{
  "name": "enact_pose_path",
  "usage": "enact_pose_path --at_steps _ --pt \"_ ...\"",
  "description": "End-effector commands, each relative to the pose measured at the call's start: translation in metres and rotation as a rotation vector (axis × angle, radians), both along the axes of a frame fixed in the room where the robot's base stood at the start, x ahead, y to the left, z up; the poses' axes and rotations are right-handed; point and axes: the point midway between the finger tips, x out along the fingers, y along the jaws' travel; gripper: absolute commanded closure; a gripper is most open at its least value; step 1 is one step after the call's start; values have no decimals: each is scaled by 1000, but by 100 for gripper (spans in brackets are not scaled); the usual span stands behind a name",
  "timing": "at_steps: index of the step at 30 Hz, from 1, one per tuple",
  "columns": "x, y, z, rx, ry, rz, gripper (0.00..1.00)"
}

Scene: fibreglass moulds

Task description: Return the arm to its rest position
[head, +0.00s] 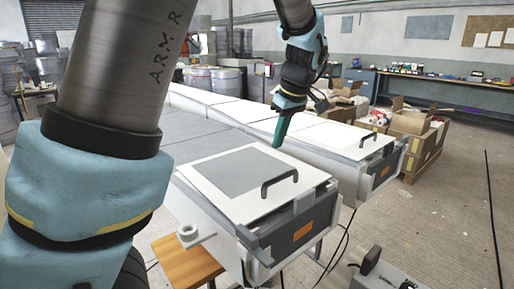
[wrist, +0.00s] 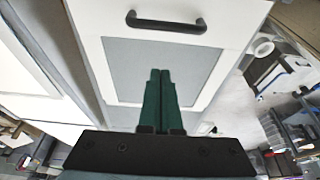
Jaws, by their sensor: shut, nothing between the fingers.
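My gripper (head: 280,132) is shut and empty, its green fingers pointing down above the far part of the near white mould. In the wrist view, the closed green fingers (wrist: 160,88) lie side by side in front of the grey panel (wrist: 190,62) on the white lid. A black handle (wrist: 166,22) shows beyond the fingertips. In the head view, the same lid has a grey panel (head: 238,170) and a black handle (head: 279,182) at its near end. My arm crosses the left and top of the head view.
A second white mould with a black handle (head: 377,136) stands behind and to the right. Cardboard boxes (head: 410,122) are stacked at the right. A wooden stool (head: 186,262) stands below the near mould. A grey box (head: 385,275) is at the bottom right. Floor at the right is mostly clear.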

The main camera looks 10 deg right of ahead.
Motion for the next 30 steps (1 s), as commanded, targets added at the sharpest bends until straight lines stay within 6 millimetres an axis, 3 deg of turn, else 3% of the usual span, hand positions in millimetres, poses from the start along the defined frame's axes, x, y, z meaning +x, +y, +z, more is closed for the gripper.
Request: enact_pose_path --at_steps 5,8,14,24,30 --pt "3 15 -5 1 20 -11 100" --pt "8 42 -16 1 55 -44 100" --pt "7 117 -46 -18 136 -161 100" --pt "-33 225 -84 -51 184 -376 100" --pt "-63 267 -98 -45 178 -482 100"
